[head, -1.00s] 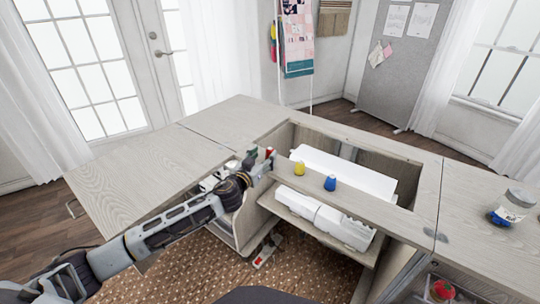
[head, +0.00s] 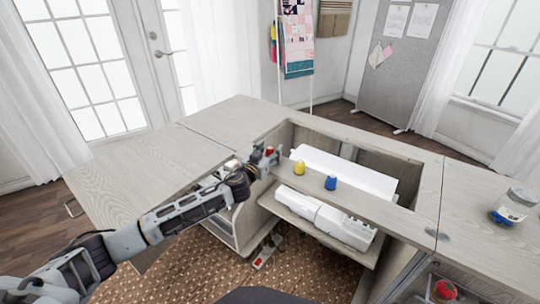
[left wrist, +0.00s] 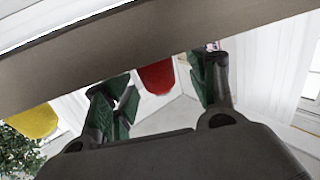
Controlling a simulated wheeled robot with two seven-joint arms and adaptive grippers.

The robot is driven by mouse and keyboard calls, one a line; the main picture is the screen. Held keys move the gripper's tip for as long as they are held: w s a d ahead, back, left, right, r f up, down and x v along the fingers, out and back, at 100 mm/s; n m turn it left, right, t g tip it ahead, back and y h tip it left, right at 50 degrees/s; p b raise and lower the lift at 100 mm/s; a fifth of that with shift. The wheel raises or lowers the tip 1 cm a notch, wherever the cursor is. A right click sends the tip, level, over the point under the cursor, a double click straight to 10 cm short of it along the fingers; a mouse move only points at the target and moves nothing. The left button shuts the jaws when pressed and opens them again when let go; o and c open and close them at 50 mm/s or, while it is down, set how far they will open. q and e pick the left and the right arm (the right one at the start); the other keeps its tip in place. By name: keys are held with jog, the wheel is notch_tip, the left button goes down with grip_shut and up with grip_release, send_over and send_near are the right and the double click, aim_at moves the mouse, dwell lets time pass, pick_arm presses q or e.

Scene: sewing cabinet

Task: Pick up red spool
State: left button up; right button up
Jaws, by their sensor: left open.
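The red spool (head: 269,150) stands at the left end of the narrow wooden ledge of the cabinet, partly hidden by my left gripper (head: 266,157) in the head view. In the left wrist view the red spool (left wrist: 157,77) shows between the two green-padded fingers of my left gripper (left wrist: 162,92), which are apart. I see a gap on both sides of the spool, and I cannot tell whether either finger touches it. My right gripper is not in view.
A yellow spool (head: 299,168) and a blue spool (head: 331,183) stand along the same ledge (head: 355,196). A white sewing machine (head: 325,217) lies on the shelf below. A glass jar (head: 514,206) stands on the right tabletop. The left tabletop (head: 140,175) is clear.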

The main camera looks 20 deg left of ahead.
pick_arm(q)
jog(key=shift+w+d, duration=0.1)
jog(key=shift+w, duration=0.25)
dwell(0.3)
jog(key=c, duration=0.9)
